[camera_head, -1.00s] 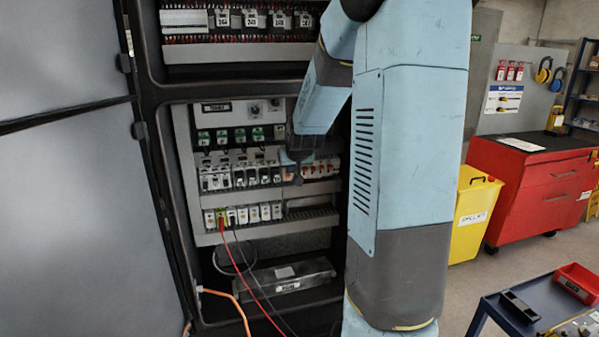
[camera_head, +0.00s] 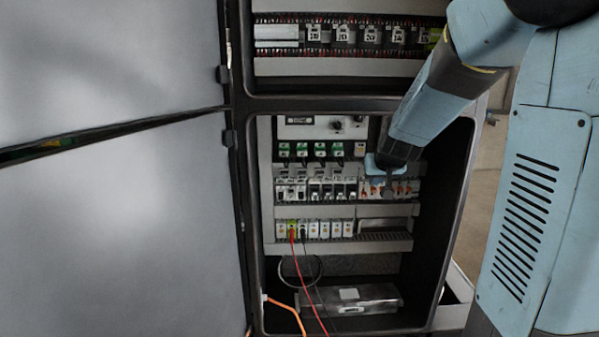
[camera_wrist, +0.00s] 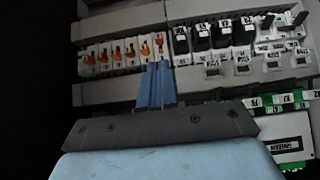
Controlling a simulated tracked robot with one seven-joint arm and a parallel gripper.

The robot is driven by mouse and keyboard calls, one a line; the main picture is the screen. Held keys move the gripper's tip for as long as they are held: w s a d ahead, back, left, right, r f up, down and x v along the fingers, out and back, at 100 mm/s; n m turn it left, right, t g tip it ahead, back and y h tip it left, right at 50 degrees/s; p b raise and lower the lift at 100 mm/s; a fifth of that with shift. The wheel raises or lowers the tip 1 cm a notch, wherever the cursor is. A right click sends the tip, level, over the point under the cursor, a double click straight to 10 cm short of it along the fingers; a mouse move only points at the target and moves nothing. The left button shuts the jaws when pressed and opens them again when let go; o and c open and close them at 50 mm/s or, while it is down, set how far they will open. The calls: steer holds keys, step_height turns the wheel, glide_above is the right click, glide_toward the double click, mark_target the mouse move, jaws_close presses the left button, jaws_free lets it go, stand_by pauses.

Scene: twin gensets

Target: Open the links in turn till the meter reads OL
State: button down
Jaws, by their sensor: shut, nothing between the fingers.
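A row of small white link holders with orange levers (camera_head: 400,188) sits at the right end of the middle rail in the open cabinet. In the wrist view the orange levers (camera_wrist: 116,52) line up left of my fingers. My gripper (camera_head: 388,182) is shut and empty, its tips at this row. In the wrist view its blue fingers (camera_wrist: 156,84) are together, close below the rightmost orange lever; I cannot tell whether they touch it. Which links are open is unclear. A small dark display (camera_head: 298,121) sits on the upper panel; its reading is too small to tell.
Black-and-white breakers (camera_head: 328,190) adjoin the links. Red and black leads (camera_head: 298,262) run down from the terminals (camera_head: 320,229) below. The cabinet door (camera_head: 120,220) stands open at left. My arm fills the right side.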

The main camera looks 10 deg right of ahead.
steer(key=s+a+r+g, duration=0.1)
steer(key=s+a+r, duration=0.1)
steer(key=s, duration=1.3)
steer(key=s+a+r+g, duration=0.2)
steer(key=s+a+r, duration=0.1)
steer(key=s, duration=1.2)
steer(key=shift+s+n+y, duration=0.35)
steer(key=shift+n+y, duration=0.05)
